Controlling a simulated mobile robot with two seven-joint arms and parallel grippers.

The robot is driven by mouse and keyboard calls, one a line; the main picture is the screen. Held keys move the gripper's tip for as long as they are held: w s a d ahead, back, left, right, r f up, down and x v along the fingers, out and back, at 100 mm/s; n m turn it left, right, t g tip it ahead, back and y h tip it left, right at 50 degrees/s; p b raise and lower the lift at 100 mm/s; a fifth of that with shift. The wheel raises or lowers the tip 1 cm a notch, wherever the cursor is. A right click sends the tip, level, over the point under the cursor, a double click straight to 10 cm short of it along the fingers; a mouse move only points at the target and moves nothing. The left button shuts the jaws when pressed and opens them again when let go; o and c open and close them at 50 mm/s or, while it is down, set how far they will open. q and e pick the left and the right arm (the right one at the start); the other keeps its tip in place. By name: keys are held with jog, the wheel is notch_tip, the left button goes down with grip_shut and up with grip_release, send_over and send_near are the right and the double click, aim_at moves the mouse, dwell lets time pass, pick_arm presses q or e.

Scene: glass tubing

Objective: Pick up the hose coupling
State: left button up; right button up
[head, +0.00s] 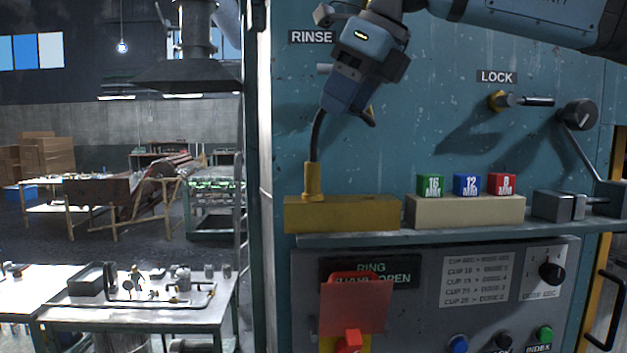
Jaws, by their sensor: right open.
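The hose coupling (313,183) is a yellow fitting that stands upright on a yellow block (345,213) on the shelf. A black hose (317,135) rises from its top and passes behind my right gripper. My right gripper (350,108) comes in from the upper right and points down, above and slightly right of the coupling. It is open, and its fingers are apart from the coupling. How far it stands in front of the hose is hard to tell. My left gripper is not in view.
A beige block with green, blue and red cubes (466,184) is right of the yellow block. A LOCK lever (525,101) and a metal clamp (560,206) are further right. Below the shelf (450,231) is a control panel with a red cover (354,305).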

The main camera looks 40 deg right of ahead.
aim_at(314, 162)
jog(key=p+x, duration=0.1)
jog(key=x, duration=0.6)
jog(key=shift+w, duration=0.15)
jog(key=shift+w+a+f+p, duration=0.1)
jog(key=shift+a+f+p, duration=0.1)
jog(key=shift+f+p, duration=0.25)
jog(key=p+x, duration=0.1)
jog(key=x, duration=0.2)
jog(key=shift+w+f, duration=0.2)
jog(key=shift+w, duration=0.05)
jog(key=shift+w+f, duration=0.3)
jog(key=shift+f, duration=0.1)
jog(key=shift+s, duration=0.2)
jog(key=shift+c, duration=0.2)
jog(key=c, duration=0.8)
jog(key=shift+c, duration=0.2)
jog(key=shift+r, duration=0.1)
